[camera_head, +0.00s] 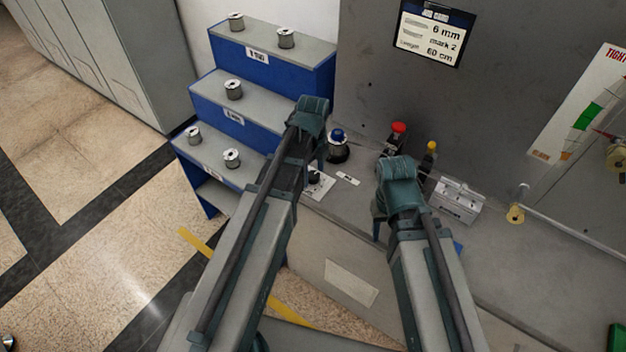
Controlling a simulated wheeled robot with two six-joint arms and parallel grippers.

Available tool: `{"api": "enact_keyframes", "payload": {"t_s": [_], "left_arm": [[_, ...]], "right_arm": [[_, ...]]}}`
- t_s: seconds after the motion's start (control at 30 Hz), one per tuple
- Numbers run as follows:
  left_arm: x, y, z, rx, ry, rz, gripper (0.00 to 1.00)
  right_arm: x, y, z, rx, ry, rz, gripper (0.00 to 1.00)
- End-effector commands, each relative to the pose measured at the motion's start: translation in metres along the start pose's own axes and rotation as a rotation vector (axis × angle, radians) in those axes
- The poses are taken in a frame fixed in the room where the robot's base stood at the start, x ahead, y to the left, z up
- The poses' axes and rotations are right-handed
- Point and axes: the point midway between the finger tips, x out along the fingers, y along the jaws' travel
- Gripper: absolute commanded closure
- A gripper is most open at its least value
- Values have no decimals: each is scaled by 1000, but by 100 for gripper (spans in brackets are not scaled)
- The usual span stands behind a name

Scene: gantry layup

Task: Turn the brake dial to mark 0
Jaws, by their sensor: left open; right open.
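The brake dial appears to be the white plate with a dark knob (319,184) on the grey bench, beside my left arm. My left arm partly covers it, and I cannot read which mark it points to. My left gripper (320,160) points down just above and behind the dial, apart from it as far as I can tell, with its jaws open. My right gripper (379,222) hangs over the bench to the right of the dial, open, with its fingers partly hidden by its wrist. A small white label (348,179) lies right of the dial.
A spool with a blue top (337,146) stands behind the dial. A red-topped device (397,132), a yellow-topped post (430,155) and a silver block (456,200) stand to the right. A blue stepped rack (262,104) holds several spools. A wall card (433,33) reads "mark 2".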

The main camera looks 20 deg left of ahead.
Motion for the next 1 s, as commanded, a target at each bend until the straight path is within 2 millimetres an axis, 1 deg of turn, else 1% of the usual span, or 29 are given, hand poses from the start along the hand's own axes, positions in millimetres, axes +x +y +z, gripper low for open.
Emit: {"api": "enact_keyframes", "payload": {"t_s": [0.03, 0.33, 0.37, 0.5, 0.77, 0.8, 1.0], "left_arm": [[6, 0, 0, 0, 0, 0, 21], [5, 0, 0, 0, 0, 0, 21], [5, 0, 0, 0, 0, 0, 25], [5, 0, 0, 0, 0, 0, 50], [5, 0, 0, 0, 0, 0, 97], [5, 0, 0, 0, 0, 0, 100], [5, 0, 0, -13, 0, 0, 100]], "right_arm": [[6, 0, 0, 0, 0, 0, 50], [5, 0, 0, 0, 0, 0, 50], [5, 0, 0, 0, 0, 0, 50], [5, 0, 0, 0, 0, 0, 50], [5, 0, 0, 0, 0, 0, 50], [5, 0, 0, 0, 0, 0, 50], [5, 0, 0, 0, 0, 0, 50]]}}
